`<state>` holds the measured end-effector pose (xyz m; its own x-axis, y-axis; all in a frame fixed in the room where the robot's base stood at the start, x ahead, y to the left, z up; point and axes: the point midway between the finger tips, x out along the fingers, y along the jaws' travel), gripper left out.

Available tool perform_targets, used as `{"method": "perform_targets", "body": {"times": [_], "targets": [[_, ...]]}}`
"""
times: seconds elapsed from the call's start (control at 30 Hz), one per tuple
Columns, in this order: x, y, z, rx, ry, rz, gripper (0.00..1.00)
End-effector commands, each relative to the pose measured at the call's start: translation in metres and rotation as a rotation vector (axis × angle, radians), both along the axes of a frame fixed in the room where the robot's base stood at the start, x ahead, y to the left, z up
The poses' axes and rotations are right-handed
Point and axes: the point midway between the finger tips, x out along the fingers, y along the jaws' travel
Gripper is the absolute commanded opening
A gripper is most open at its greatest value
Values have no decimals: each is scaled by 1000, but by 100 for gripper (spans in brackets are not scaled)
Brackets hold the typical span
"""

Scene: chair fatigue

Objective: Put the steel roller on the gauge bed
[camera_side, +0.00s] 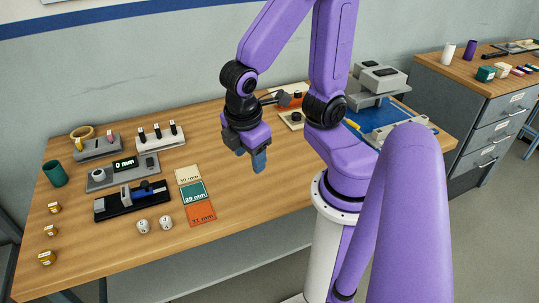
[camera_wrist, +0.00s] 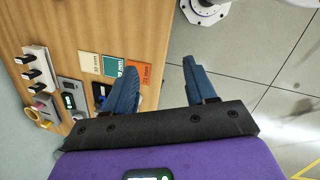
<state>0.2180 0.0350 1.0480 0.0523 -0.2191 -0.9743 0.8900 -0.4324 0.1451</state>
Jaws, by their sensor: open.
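Two small pale cylinders, one here (camera_side: 143,226) and one here (camera_side: 166,223), stand near the front edge. Several gold-coloured pieces (camera_side: 50,231) lie further left. I cannot tell which piece is the steel roller.
A black tray holding a blue tool (camera_side: 133,199) lies in front of the gauge. Yellowish, teal and orange cards (camera_side: 194,193) lie beside it. A black-handled rack (camera_side: 158,137) and green cup (camera_side: 55,174) stand near. A blue mat (camera_side: 383,116) lies right. The bench middle is clear.

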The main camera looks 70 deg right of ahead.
Motion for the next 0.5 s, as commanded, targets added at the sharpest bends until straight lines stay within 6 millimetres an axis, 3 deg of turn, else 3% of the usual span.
{"method": "perform_targets", "body": {"times": [0.1, 0.2, 0.27, 0.5], "targets": [[-28, 10, 13, 136, 12, -4, 56], [-44, 16, 20, 205, 28, -5, 56], [-50, 17, 22, 231, 34, -5, 60], [-54, 19, 24, 251, 40, -6, 60]]}}
